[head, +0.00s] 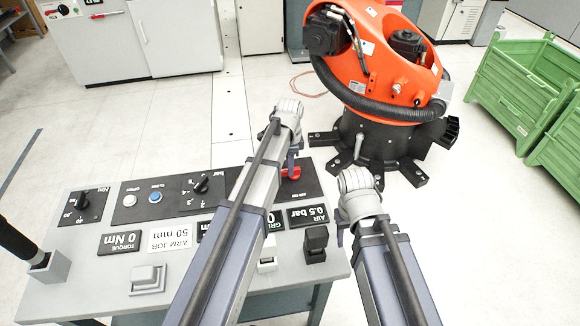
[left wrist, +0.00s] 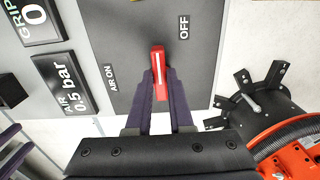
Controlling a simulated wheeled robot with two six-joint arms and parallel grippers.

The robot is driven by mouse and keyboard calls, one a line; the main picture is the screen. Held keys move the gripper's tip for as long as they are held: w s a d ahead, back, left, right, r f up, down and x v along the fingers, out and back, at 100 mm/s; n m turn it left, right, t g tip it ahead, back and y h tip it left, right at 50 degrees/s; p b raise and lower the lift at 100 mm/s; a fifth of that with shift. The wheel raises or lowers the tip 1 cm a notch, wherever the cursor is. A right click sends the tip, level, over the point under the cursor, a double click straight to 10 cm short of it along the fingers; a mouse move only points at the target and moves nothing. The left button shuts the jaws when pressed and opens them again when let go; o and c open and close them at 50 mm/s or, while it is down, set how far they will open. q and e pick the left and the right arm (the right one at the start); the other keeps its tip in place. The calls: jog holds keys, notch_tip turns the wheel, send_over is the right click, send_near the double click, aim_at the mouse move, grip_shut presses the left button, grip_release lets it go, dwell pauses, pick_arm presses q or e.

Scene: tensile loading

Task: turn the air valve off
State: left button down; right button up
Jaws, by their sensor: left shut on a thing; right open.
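The air valve's red handle (left wrist: 158,60) stands on a dark panel in the left wrist view, with a white line along it. It lies roughly upright in that picture, between the AIR ON label (left wrist: 112,78) at the left and the OFF label (left wrist: 184,27) at the upper right. My left gripper (left wrist: 160,88) is shut on the handle, one purple finger on each side. In the head view the red handle (head: 292,173) shows partly beside my left gripper (head: 291,160). My right gripper (head: 341,233) is open and empty off the console's right edge, its fingers mostly hidden.
The AIR display (head: 307,215) reads 0.5 bar, also in the left wrist view (left wrist: 68,85). Knobs and buttons (head: 155,197) sit left on the console (head: 75,238). An orange robot (head: 375,65) stands behind on a black base. Green crates (head: 520,95) are at the right.

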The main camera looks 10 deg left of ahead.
dwell(0.4)
pick_arm(q)
jog(key=c, duration=0.8)
grip_release()
jog(key=shift+r, duration=0.1)
notch_tip(320, 180, up, 8)
jog(key=p, duration=0.8)
jog(key=shift+f, duration=0.25)
